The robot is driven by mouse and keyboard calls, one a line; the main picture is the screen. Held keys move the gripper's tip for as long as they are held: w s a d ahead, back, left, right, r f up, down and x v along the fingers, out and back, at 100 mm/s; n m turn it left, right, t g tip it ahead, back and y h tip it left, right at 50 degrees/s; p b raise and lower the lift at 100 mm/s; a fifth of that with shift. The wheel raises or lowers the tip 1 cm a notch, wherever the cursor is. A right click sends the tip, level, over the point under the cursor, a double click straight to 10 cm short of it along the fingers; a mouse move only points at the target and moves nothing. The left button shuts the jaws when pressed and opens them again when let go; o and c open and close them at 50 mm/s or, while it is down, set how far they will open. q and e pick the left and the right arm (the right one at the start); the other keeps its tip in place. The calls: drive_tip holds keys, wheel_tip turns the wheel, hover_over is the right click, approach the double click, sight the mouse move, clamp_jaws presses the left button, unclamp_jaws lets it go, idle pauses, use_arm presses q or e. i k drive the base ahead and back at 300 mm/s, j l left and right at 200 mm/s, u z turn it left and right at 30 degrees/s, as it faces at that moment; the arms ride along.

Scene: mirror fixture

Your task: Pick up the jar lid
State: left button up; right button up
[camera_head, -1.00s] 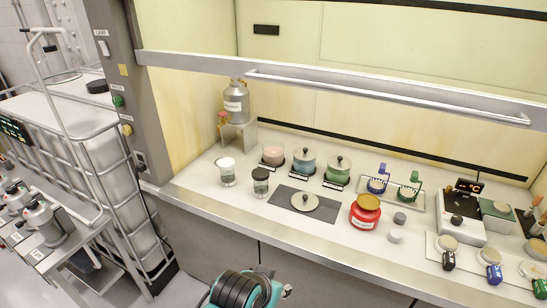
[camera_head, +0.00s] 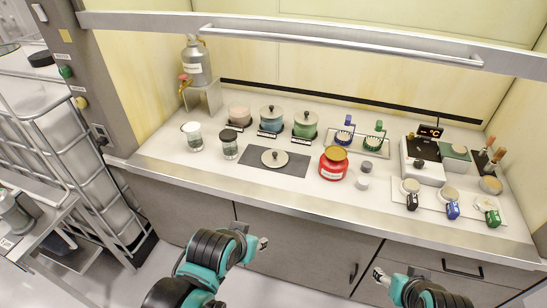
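A round beige-grey lid (camera_head: 275,158) with a dark knob lies flat on a dark grey mat (camera_head: 298,165) in the middle of the counter. Behind it, a pink jar (camera_head: 239,114) shows no knobbed lid. A blue jar (camera_head: 271,120) and a green jar (camera_head: 305,126) beside it wear similar knobbed lids. My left gripper (camera_head: 262,243) is in front of the counter, below its front edge and well short of the lid. My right gripper (camera_head: 379,275) is farther right, also in front of the counter. Both are too small to read their fingers. Neither touches the lid.
A red jar with a yellow lid (camera_head: 333,163) stands right of the mat. Two glass jars (camera_head: 229,145) stand left of it. The hood's sash with its handle bar (camera_head: 340,45) spans above the counter. The metal front edge (camera_head: 300,206) lies between my arms and the lid.

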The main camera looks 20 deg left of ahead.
sight(272, 158)
drive_tip(key=i+j+z, duration=0.2)
drive_tip(key=i, duration=0.25)
drive_tip(key=i+j+z, duration=0.25)
drive_tip(key=i+j, duration=0.15)
